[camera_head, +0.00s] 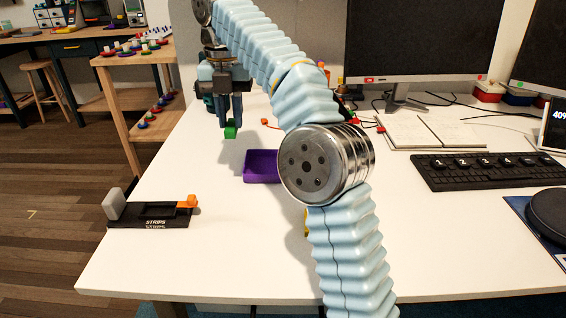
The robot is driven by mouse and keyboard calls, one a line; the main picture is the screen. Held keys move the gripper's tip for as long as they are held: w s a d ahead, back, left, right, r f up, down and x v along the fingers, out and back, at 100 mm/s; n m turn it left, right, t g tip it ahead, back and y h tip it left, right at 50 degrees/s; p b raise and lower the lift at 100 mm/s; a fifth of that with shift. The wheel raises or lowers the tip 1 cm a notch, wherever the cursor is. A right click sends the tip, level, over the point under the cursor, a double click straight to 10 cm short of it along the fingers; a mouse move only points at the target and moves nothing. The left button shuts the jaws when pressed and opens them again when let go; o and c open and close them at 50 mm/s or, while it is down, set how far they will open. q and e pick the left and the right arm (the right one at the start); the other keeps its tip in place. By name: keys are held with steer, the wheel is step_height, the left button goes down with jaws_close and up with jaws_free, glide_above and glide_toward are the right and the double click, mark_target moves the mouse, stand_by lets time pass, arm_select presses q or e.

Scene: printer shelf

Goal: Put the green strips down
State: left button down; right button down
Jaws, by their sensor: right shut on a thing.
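My right gripper (231,118) hangs over the white table left of the middle, fingers pointing down. It is shut on a small green block (230,131), the green strips, held above the table surface. A black holder marked STRIPS (152,222) lies at the table's left front, with a grey rounded piece at its left end and an orange piece (188,202) at its right end. A purple tray (262,166) sits below and right of the gripper, partly hidden by my arm. My left gripper is not in view.
The white table (215,255) is clear at the front left. A black keyboard (490,168), an open notebook (430,131) and a monitor (415,40) stand to the right. A wooden shelf (135,58) with small coloured pieces stands beyond the left edge.

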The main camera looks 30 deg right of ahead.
steer(key=d+f, duration=0.2)
steer(key=d, duration=0.2)
steer(key=s+d+f, duration=0.1)
steer(key=d+f, duration=0.2)
steer(key=d, duration=0.1)
steer(key=s+d+f, duration=0.1)
steer(key=d+f, duration=0.2)
steer(key=d, duration=0.1)
steer(key=shift+d+f, duration=0.4)
steer(key=shift+f, duration=0.1)
steer(key=shift+s+d+f+b, duration=0.1)
steer(key=shift+d+f+b, duration=0.1)
steer(key=shift+f, duration=0.75)
steer(key=shift+d+f+b, duration=0.1)
steer(key=shift+d+f, duration=0.05)
steer(key=shift+f, duration=0.8)
steer(key=shift+f, duration=0.3)
steer(key=c, duration=1)
jaws_free()
steer(key=shift+r, duration=0.1)
step_height(320, 180, up, 12)
steer(key=shift+r+p, duration=0.2)
steer(key=shift+p, duration=0.1)
